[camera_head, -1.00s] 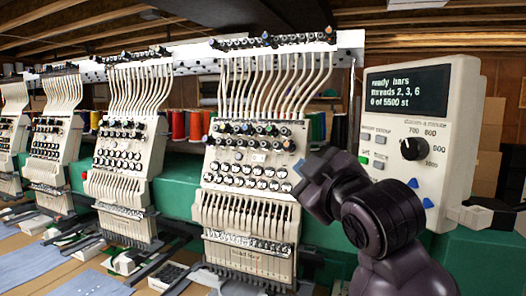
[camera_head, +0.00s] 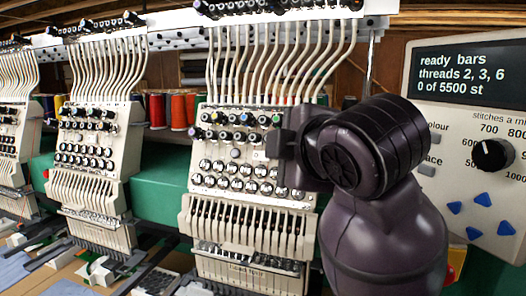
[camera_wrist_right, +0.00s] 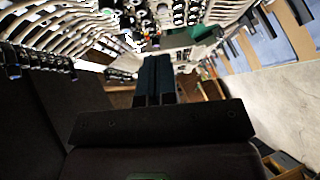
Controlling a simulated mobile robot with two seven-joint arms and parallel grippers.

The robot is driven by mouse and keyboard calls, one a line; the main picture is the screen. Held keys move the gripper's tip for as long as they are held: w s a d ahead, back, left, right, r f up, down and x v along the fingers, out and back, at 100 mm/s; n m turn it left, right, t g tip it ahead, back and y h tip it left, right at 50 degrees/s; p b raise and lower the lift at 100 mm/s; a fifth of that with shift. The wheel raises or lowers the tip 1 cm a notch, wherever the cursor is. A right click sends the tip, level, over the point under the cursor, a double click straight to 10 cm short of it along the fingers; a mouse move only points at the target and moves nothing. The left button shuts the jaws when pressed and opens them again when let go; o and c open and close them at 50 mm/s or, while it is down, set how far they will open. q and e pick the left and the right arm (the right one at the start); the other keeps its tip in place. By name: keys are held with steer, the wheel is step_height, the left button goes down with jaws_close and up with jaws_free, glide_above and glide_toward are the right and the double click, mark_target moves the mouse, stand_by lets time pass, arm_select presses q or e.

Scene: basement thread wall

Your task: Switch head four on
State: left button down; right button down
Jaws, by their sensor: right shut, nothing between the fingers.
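The nearest embroidery head (camera_head: 250,215) is a cream unit with rows of round knobs and white thread tubes. I cannot read a number on it. A small pale plate (camera_head: 258,155), perhaps its switch, sits between the knob rows; its setting is too small to tell. My right gripper (camera_head: 272,146) is at the right side of these rows, just right of the plate, partly hidden by my wrist; contact cannot be told. In the right wrist view its dark fingers (camera_wrist_right: 155,62) are together and empty, pointing toward the knobs. My left gripper is not in view.
More heads (camera_head: 97,150) stand in a row to the left. A control panel (camera_head: 480,140) at right reads "ready bars, threads 2, 3, 6, 0 of 5500 st" and has a black dial (camera_head: 492,154). Thread cones (camera_head: 180,110) stand behind, along a green beam (camera_head: 160,200).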

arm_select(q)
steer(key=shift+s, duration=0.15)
arm_select(e)
steer(key=shift+s+d, duration=0.1)
steer(key=shift+s, duration=0.1)
steer(key=p, duration=0.1)
glide_toward(262, 155)
steer(key=w+a, duration=0.2)
steer(key=a, duration=0.2)
steer(key=w, duration=0.1)
steer(key=w+d+f+p, duration=0.1)
steer(key=shift+w+d+f, duration=0.1)
steer(key=shift+w, duration=0.3)
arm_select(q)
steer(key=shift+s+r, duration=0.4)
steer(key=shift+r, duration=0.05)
arm_select(e)
steer(key=shift+w+d+f, duration=0.25)
steer(key=shift+w, duration=0.25)
steer(key=shift+w+d, duration=0.1)
